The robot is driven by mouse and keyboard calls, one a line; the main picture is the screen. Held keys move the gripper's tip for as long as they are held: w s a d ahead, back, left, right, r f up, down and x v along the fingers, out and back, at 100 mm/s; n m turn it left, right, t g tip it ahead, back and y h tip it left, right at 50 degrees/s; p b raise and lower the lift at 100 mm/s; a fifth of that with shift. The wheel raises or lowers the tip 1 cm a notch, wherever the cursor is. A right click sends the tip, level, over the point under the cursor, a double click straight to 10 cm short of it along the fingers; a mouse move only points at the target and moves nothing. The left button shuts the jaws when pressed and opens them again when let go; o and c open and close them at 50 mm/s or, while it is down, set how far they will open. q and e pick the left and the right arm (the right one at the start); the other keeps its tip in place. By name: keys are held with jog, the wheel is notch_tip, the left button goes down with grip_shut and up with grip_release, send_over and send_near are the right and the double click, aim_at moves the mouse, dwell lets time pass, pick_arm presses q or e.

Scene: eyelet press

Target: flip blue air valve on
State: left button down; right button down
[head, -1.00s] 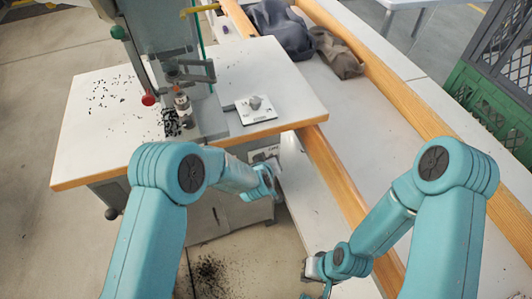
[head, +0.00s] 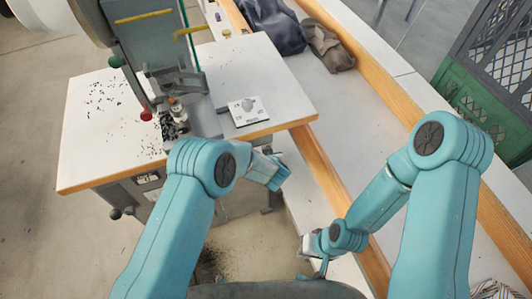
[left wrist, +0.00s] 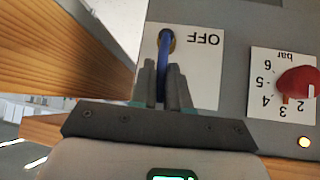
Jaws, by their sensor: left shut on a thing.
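The blue air valve's lever (left wrist: 163,50) shows in the left wrist view, in front of a white plate (left wrist: 201,62) marked OFF, which appears upside down. My left gripper (left wrist: 163,75) is shut on the lever, with one dark finger on each side of it. In the head view my left gripper (head: 278,176) is beside the press table's right front side, and the valve is hidden there. My right gripper (head: 309,246) hangs low at the middle right, apart from the table; its fingers are too small to judge.
A red knob (left wrist: 297,82) on a bar scale sits right of the valve, with a lit lamp (left wrist: 304,142) below. The press (head: 165,70) stands on a white table (head: 95,145). A wood-edged bench (head: 322,170) runs along the right, with dark cloth (head: 275,25) at its far end.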

pick_arm(q)
jog(key=shift+w+d+r, duration=0.1)
jog(key=shift+d, duration=0.05)
pick_arm(e)
jog(key=shift+d+r, duration=0.2)
pick_arm(q)
jog(key=c, duration=1.2)
grip_release()
pick_arm(e)
jog(key=shift+r, duration=0.15)
